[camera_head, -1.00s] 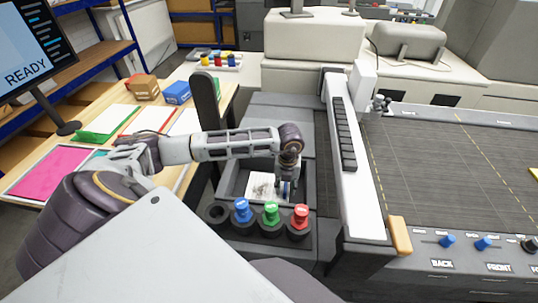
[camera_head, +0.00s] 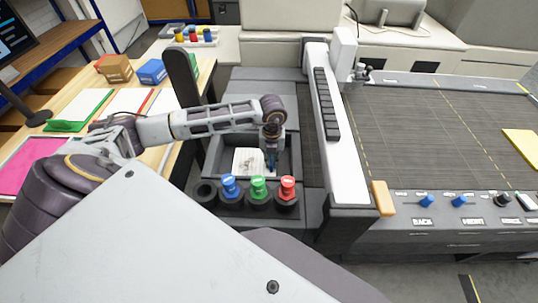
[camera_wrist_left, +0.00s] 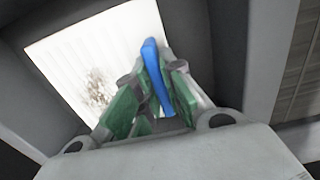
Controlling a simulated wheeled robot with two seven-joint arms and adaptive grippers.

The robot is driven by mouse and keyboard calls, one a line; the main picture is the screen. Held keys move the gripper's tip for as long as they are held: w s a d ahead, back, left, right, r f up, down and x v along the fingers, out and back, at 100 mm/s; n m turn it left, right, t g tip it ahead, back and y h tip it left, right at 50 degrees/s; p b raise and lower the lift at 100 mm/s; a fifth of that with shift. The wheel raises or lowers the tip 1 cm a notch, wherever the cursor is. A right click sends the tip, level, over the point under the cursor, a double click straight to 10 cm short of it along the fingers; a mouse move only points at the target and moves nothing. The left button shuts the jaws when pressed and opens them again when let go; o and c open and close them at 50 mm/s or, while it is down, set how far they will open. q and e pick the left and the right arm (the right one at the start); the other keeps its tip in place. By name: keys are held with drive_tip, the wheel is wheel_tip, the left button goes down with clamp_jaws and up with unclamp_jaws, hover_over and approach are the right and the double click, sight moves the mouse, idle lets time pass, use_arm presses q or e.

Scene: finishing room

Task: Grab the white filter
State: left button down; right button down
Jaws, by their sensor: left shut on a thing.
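The white filter (camera_head: 248,161) lies in a dark grey bin (camera_head: 213,155) in the head view, with a brown smudge on it. In the left wrist view the filter (camera_wrist_left: 98,62) is a pleated white sheet with the same smudge. A blue tab (camera_wrist_left: 153,70) stands at its right edge. My left gripper (camera_head: 271,153) reaches down into the bin at the filter's right side. In the left wrist view its green-padded fingers (camera_wrist_left: 155,98) are shut on the blue tab. Part of the filter's near edge is hidden by the fingers. My right gripper is not in view.
Blue (camera_head: 229,187), green (camera_head: 258,188) and red (camera_head: 288,187) capped bottles stand in holders in front of the bin. A white rail (camera_head: 345,150) and a flat dark bed (camera_head: 430,130) lie to the right. A wooden table (camera_head: 115,85) with boxes and papers is at left.

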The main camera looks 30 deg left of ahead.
use_arm(q)
wheel_tip(320, 180, up, 18)
drive_tip(key=b, duration=0.1)
drive_tip(key=shift+f+b, duration=0.25)
drive_tip(key=shift+b, duration=0.15)
